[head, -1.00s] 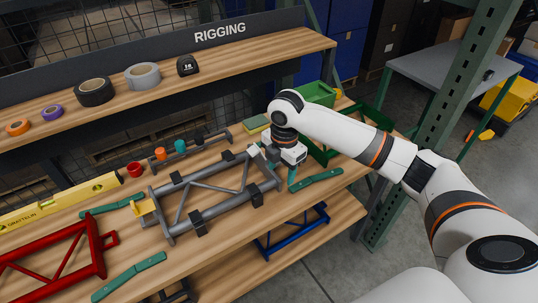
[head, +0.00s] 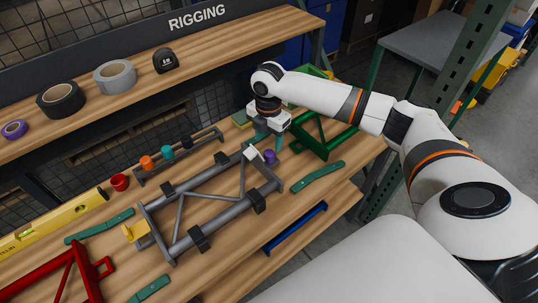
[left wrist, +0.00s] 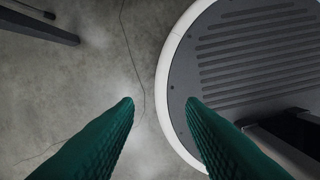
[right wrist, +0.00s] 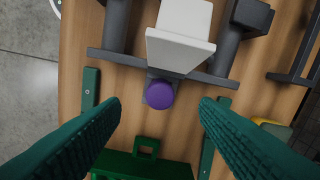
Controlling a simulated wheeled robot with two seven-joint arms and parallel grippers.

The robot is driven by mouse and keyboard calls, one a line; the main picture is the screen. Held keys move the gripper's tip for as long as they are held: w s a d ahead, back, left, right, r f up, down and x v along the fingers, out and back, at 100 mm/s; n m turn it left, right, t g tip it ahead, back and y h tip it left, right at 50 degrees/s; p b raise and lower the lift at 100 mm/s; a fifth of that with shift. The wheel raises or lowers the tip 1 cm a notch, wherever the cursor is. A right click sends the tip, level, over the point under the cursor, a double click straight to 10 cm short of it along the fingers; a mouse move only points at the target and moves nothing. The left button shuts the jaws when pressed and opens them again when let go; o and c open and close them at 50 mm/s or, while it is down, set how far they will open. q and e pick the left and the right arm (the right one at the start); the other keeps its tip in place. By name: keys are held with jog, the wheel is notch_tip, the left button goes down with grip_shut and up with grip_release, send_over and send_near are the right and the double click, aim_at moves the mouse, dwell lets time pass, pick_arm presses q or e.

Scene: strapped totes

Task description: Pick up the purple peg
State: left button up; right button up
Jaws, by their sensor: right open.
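The purple peg (head: 269,156) stands at the right end of the grey tubular frame (head: 190,217), beside a white block (head: 254,154). In the right wrist view the round purple top of the peg (right wrist: 160,95) shows just below the white block (right wrist: 181,38). My right gripper (head: 262,140) is above the bench just behind the peg in the head view. In the right wrist view its green fingers (right wrist: 160,106) are wide apart, with the peg's top between their tips in the picture and nothing held. My left gripper (left wrist: 160,102) is open and empty over the floor.
A green frame (head: 325,139) stands right of the peg, and a green strap (head: 318,177) lies in front. A rail (head: 180,155) with orange and teal pegs lies behind the grey frame. A red frame (head: 65,270) is at the left. A shelf (head: 215,50) with tape rolls runs behind.

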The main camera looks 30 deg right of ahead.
aim_at(269, 152)
jog(key=shift+w+f, duration=0.15)
jog(key=shift+f, duration=0.55)
jog(key=f, duration=0.2)
jog(key=f+p, duration=0.1)
jog(key=f, duration=0.1)
jog(key=shift+d+f, duration=0.2)
jog(key=shift+f, duration=0.15)
jog(key=shift+c, duration=1)
pick_arm(q)
jog(key=shift+w+r, duration=0.7)
jog(key=shift+r, duration=0.05)
pick_arm(e)
jog(key=c, duration=0.9)
